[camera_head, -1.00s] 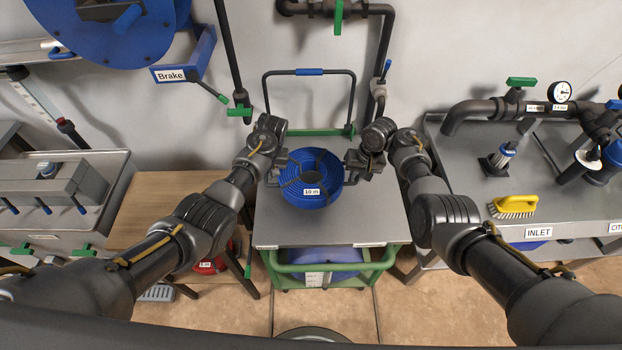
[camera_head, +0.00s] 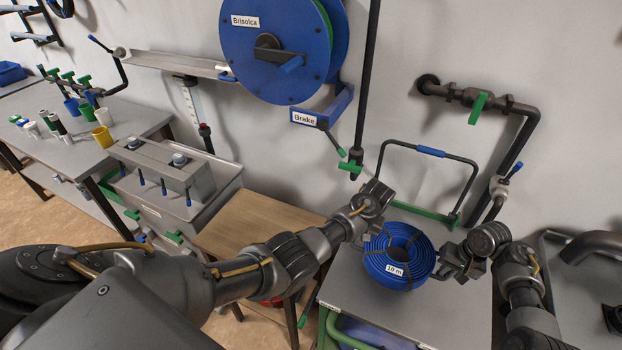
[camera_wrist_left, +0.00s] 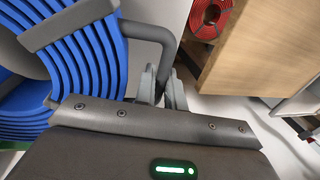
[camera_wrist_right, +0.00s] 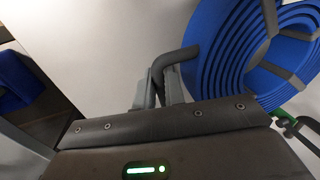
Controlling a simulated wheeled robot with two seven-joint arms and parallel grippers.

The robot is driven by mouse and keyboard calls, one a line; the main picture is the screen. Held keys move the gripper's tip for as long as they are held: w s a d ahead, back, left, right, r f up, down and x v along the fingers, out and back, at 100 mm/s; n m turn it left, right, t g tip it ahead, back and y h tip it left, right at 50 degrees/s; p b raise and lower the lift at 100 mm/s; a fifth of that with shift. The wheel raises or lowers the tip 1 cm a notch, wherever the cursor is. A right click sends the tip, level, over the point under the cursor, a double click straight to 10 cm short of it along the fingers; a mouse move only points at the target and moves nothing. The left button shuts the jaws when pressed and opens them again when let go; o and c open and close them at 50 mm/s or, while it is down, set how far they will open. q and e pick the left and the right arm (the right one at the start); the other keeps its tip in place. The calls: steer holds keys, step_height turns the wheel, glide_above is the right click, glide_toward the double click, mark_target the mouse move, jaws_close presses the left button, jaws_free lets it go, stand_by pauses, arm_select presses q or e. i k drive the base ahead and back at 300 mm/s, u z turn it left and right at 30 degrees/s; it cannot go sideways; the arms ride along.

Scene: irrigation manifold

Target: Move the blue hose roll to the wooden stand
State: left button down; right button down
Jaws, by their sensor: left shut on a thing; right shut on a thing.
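The blue hose roll (camera_head: 398,256), labelled "10 m", has a dark handle on each side and appears over the grey top of the green trolley (camera_head: 395,310). I cannot tell whether it touches that top. My left gripper (camera_head: 366,238) is shut on the roll's left handle, which also shows in the left wrist view (camera_wrist_left: 158,38). My right gripper (camera_head: 441,268) is shut on its right handle, seen in the right wrist view (camera_wrist_right: 172,60). The wooden stand (camera_head: 252,226) is left of the trolley, its top clear where visible; my left arm hides its front part.
A red hose roll (camera_wrist_left: 210,16) sits below the wooden top. The trolley's push handle (camera_head: 418,150) rises behind the blue roll. A blue reel (camera_head: 275,45) with a brake lever hangs above. A grey sink unit (camera_head: 170,185) stands left of the stand.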

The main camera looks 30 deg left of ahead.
mark_target(262, 231)
steer(key=z, duration=2.55)
steer(key=k, duration=1.5)
steer(key=u, duration=2.5)
